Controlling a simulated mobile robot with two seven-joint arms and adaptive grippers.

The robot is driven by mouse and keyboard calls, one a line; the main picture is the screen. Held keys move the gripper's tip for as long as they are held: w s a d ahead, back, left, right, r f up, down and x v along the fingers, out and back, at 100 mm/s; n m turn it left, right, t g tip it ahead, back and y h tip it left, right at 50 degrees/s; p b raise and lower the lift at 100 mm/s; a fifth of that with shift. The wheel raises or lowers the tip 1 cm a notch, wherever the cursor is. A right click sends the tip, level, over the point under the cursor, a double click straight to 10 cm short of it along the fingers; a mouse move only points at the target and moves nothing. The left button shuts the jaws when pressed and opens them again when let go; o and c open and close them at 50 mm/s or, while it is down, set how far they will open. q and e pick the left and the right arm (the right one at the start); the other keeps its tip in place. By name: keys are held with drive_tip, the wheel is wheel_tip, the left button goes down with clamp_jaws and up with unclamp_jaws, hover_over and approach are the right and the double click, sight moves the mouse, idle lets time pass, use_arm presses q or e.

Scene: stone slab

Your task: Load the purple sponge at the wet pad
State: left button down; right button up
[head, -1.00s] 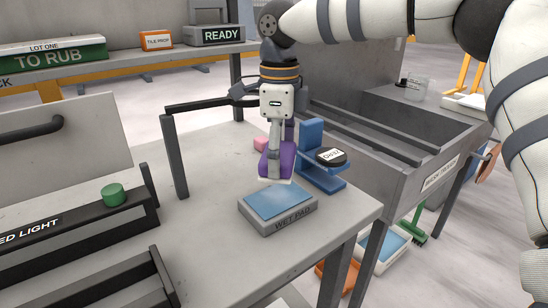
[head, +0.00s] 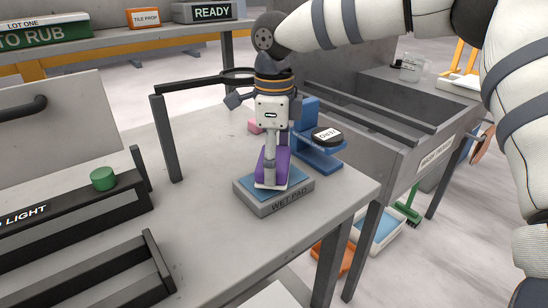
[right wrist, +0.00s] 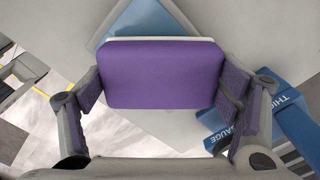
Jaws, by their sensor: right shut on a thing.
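The purple sponge (head: 274,163) has a pale underside edge and is held between the fingers of my right gripper (head: 270,170). In the right wrist view the sponge (right wrist: 163,73) fills the space between both fingers. The wet pad (head: 288,204) is a grey block with a blue top, on the stone-grey table. The sponge is over the pad's blue top; I cannot tell whether it touches. In the right wrist view the pad's blue corner (right wrist: 140,20) shows beyond the sponge. My left gripper is not in view.
A blue gauge stand (head: 318,155) with a black disc (head: 327,134) is just behind and right of the pad. A grey trough (head: 395,140) is at right. A green button (head: 103,179) tops the box at left.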

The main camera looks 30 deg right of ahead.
drive_tip(key=shift+f, duration=0.5)
idle(0.6)
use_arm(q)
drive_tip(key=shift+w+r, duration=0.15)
use_arm(e)
drive_tip(key=shift+f, duration=0.1)
idle(1.1)
wheel_tip(320, 180, up, 5)
drive_tip(key=shift+r+p, duration=0.1)
drive_tip(key=shift+p, duration=0.65)
drive_tip(key=shift+r, duration=1)
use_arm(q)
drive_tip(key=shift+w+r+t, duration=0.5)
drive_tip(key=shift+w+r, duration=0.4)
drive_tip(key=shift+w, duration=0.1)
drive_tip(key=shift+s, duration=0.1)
use_arm(e)
drive_tip(key=shift+f, duration=0.1)
